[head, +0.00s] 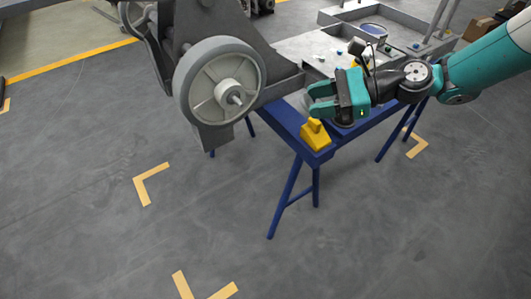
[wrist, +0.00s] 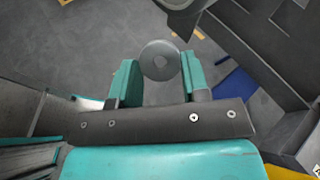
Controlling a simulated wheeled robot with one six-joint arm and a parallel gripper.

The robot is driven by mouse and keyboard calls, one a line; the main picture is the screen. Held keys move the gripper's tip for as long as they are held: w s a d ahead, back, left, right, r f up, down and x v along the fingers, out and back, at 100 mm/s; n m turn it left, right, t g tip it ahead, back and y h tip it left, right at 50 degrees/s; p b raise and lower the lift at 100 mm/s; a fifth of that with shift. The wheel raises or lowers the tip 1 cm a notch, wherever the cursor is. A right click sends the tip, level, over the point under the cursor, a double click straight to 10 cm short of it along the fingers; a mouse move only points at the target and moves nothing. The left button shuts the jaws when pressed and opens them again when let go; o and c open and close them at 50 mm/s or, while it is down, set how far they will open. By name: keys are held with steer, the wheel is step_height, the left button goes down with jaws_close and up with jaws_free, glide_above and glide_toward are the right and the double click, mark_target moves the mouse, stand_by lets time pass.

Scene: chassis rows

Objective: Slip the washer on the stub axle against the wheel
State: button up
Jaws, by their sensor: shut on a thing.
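The wheel (head: 192,97), grey with a pale rim and spokes, stands upright on the chassis at the left of the bench in the head view. Its stub axle (head: 237,99) sticks out of the hub toward the camera. My gripper (head: 312,100) is to the right of the axle, clearly apart from it. In the wrist view my gripper (wrist: 160,72) is shut on the washer (wrist: 160,60), a grey disc held between the teal fingers. The washer's hole is hard to make out. The axle cannot be made out in the wrist view.
A yellow block (head: 316,137) sits on the near corner of the blue bench (head: 284,122), below my gripper. Behind are a grey worktop (head: 305,48) with small parts and a round blue-rimmed dish (head: 373,30). The grey chassis bracket (head: 275,75) stands between wheel and gripper. Floor in front is clear.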

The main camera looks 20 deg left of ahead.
steer(key=s+a+m+t+y+b, duration=0.1)
steer(key=a+m+t+b, duration=0.1)
steer(key=t+b, duration=0.1)
steer(key=s+a+m+t+y+b, duration=0.1)
steer(key=s+a+m+t+b, duration=0.1)
steer(key=t+b, duration=0.1)
steer(key=s+a+f+m+t+b, duration=0.1)
steer(key=a+t+b, duration=0.1)
steer(key=a+b, duration=0.1)
steer(key=shift+s+f+m+t+y+b, duration=0.1)
steer(key=shift+s+m+t+y+b, duration=0.15)
steer(key=shift+m+t+y+b, duration=0.25)
steer(key=m+t+y+b, duration=0.2)
steer(key=t+b, duration=0.4)
steer(key=b, duration=0.8)
glide_toward(238, 102)
step_height(238, 102, up, 2)
steer(key=shift+w+a+r+p, duration=0.15)
steer(key=shift+w+a+p, duration=0.45)
steer(key=shift+a, duration=0.3)
steer(key=shift+w+a+r+p, duration=0.15)
steer(key=shift+w+a+p, duration=0.4)
steer(key=shift+a, duration=0.3)
steer(key=shift+w+a+p, duration=0.55)
steer(key=shift+a+p, duration=0.1)
steer(key=shift+p, duration=0.05)
steer(key=shift+w+a+p, duration=0.8)
steer(key=shift+a+p, duration=0.15)
steer(key=shift+p, duration=0.1)
